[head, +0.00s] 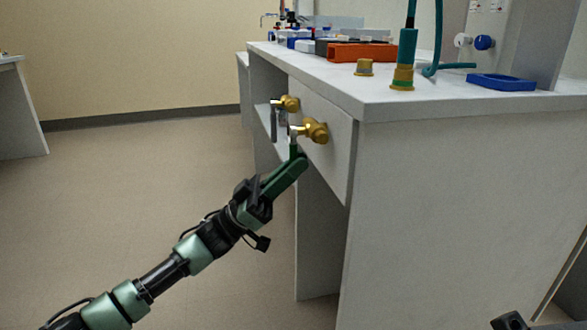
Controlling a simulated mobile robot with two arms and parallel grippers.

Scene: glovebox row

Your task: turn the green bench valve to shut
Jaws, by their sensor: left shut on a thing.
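The green bench valve has a brass body (317,131) on the front panel of the white bench. Its green lever (293,151) points down from the valve. My left gripper (296,163) reaches up from the lower left and is shut on the lower part of the lever, which its fingers partly hide.
A second brass valve (290,103) with a grey lever (274,122) sits farther along the same panel. The bench top (335,80) holds an orange tray (362,53), a blue tray (501,82) and a teal hose fitting (405,62). The floor at left is clear.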

